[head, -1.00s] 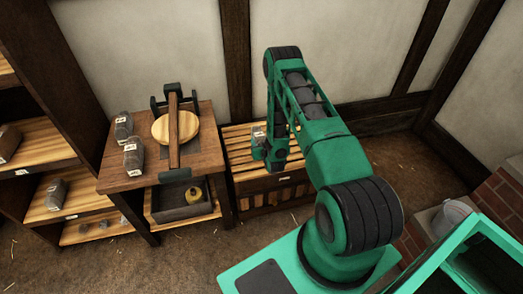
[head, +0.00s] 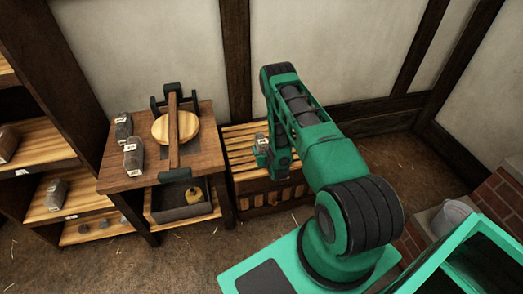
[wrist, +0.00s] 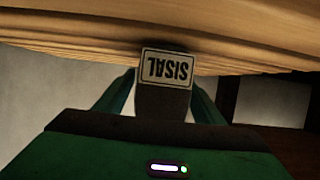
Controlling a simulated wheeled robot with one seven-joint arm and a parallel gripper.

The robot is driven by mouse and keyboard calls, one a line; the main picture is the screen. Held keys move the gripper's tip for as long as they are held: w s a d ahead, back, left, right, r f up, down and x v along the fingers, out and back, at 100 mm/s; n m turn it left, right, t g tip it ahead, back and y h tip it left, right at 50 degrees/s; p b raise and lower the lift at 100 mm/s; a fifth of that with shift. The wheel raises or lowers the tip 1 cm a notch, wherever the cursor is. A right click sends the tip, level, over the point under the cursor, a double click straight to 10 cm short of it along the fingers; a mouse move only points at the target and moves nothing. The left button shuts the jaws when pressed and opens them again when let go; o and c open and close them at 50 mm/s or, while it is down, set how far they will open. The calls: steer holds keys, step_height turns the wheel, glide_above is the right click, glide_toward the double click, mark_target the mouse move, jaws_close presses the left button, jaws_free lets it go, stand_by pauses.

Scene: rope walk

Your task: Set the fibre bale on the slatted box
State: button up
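The fibre bale (wrist: 165,105) is a dark grey block with a white label reading "SISAL", upside down in the wrist view. My gripper (wrist: 166,90) has a finger on each side of the bale and is shut on it. In the head view the bale (head: 261,142) shows partly beside my gripper (head: 270,160), over the slatted box (head: 240,133). The box is wooden, with a slatted top and slatted front, against the wall. Its pale slats fill the top of the wrist view, close to the bale. I cannot tell whether the bale touches them.
A wooden table (head: 110,178) left of the box holds a round board (head: 185,128) under an upright frame and two grey labelled packages (head: 133,157). Shelves (head: 50,147) stand farther left. A bucket (head: 450,215) and bricks are at the right. Slats left of my gripper look bare.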

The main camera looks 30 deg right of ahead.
steer(key=v, duration=1.2)
steer(key=shift+w+r, duration=0.1)
steer(key=w+d+r+g, duration=0.2)
steer(key=r, duration=0.7)
steer(key=w+d+r+g, duration=0.1)
steer(key=d+r+g, duration=0.1)
steer(key=r, duration=0.7)
steer(key=s+r+m+g, duration=0.1)
steer(key=s+r+g, duration=0.3)
steer(key=s+r, duration=0.8)
steer(key=s+a+r+g+y, duration=0.1)
steer(key=s+a+r, duration=0.2)
steer(key=s, duration=0.6)
steer(key=s+a+r+m+g+y, duration=0.1)
steer(key=s+a+r+g, duration=0.1)
steer(key=s+r, duration=0.5)
steer(key=s+a+r+m+g+y, duration=0.1)
steer(key=s+a+r, duration=0.3)
steer(key=s, duration=0.7)
step_height(320, 180, up, 2)
steer(key=shift+a+r+g+y, duration=0.1)
steer(key=shift+a+g+y, duration=0.15)
steer(key=shift+g+y, duration=0.3)
